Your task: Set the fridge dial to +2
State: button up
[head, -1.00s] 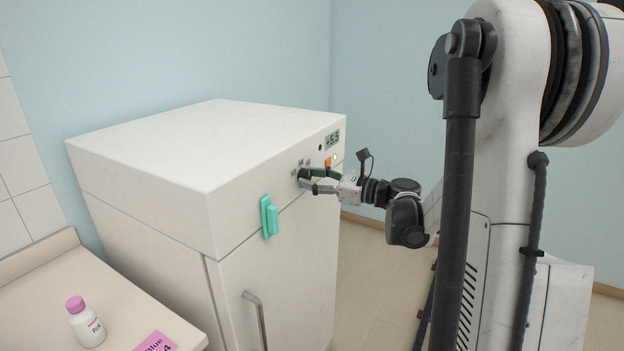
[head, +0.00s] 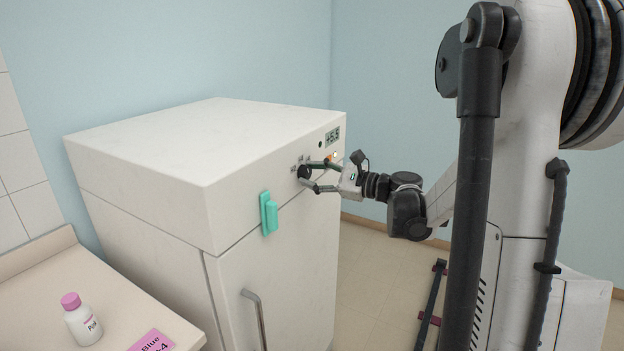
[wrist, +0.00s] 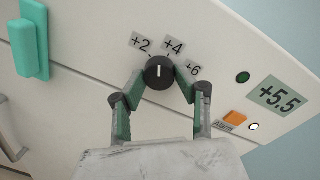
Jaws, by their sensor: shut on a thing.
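The fridge dial (wrist: 158,72) is a round black knob with a white pointer line. In the wrist view the line points straight up, between the +2 label (wrist: 140,41) and the +4 label (wrist: 174,46). My gripper (wrist: 160,83) is shut on the dial, one green-padded finger on each side. In the head view the dial (head: 304,172) shows at the upper front of the white fridge (head: 270,150), with my gripper (head: 310,176) reaching it from the right. The +6 label (wrist: 193,69) lies right of the dial.
A display (wrist: 279,96) reads +5.5, near a green light (wrist: 243,77) and an orange alarm button (wrist: 235,118). A teal block (head: 269,214) and a door handle (head: 255,315) stick out from the fridge front. A pink-capped bottle (head: 83,322) stands on the counter.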

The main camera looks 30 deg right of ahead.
jog(key=n+b, duration=0.1)
jog(key=n, duration=0.5)
jog(key=shift+n+h+b, duration=0.35)
jog(key=shift+n+h, duration=0.05)
jog(key=shift+r, duration=0.1)
dwell(0.3)
jog(key=o, duration=1.1)
jog(key=shift+o, duration=0.2)
jog(key=v, duration=1.2)
